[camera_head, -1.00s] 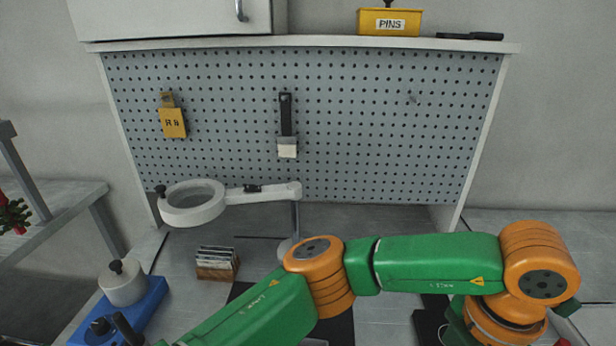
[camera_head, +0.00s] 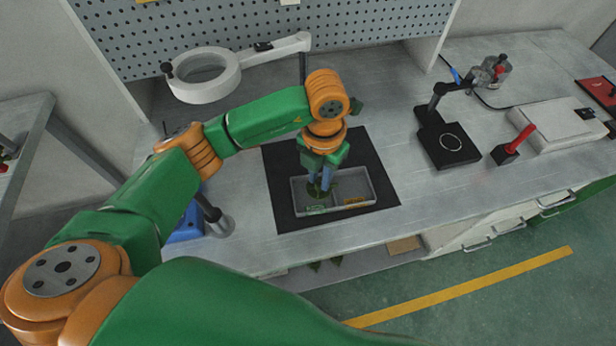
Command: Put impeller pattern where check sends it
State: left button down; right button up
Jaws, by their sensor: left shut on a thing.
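A grey two-compartment tray (camera_head: 378,189) sits on a black mat (camera_head: 284,160) on the bench. Its left compartment has a green mark at the front and its right one a yellow-orange mark. My left gripper (camera_head: 320,188) points down over the left compartment, shut on a dark green piece, the impeller pattern (camera_head: 316,192). The fingers partly hide the pattern, and I cannot tell whether it touches the tray floor. The right compartment looks empty. My right gripper is not in view.
A ring magnifier (camera_head: 204,92) stands behind my left arm. A blue-based device (camera_head: 187,226) is partly hidden by that arm. To the right are a black stand with a ring mark (camera_head: 450,143), a red-handled tool (camera_head: 514,145) and a pale flat box (camera_head: 558,124).

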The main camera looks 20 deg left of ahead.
aim_at(310, 186)
pick_arm(q)
jog(key=f, duration=0.1)
jog(key=a+f+p, duration=0.1)
jog(key=f, duration=0.1)
jog(key=a+f, duration=0.1)
jog(key=f, duration=0.1)
jog(key=shift+w+a+f+p, duration=0.1)
jog(key=shift+w+p, duration=0.25)
jog(key=shift+p, duration=0.05)
jog(key=shift+f, duration=0.4)
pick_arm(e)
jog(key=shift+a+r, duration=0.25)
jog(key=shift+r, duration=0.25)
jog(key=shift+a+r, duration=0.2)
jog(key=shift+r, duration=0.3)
pick_arm(q)
jog(key=shift+f, duration=0.15)
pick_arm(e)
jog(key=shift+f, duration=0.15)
pick_arm(q)
jog(key=c, duration=1.2)
grip_release()
jog(key=shift+b, duration=0.3)
jog(key=o, duration=0.4)
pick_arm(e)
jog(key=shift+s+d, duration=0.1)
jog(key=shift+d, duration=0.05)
pick_arm(q)
jog(key=shift+o, duration=0.2)
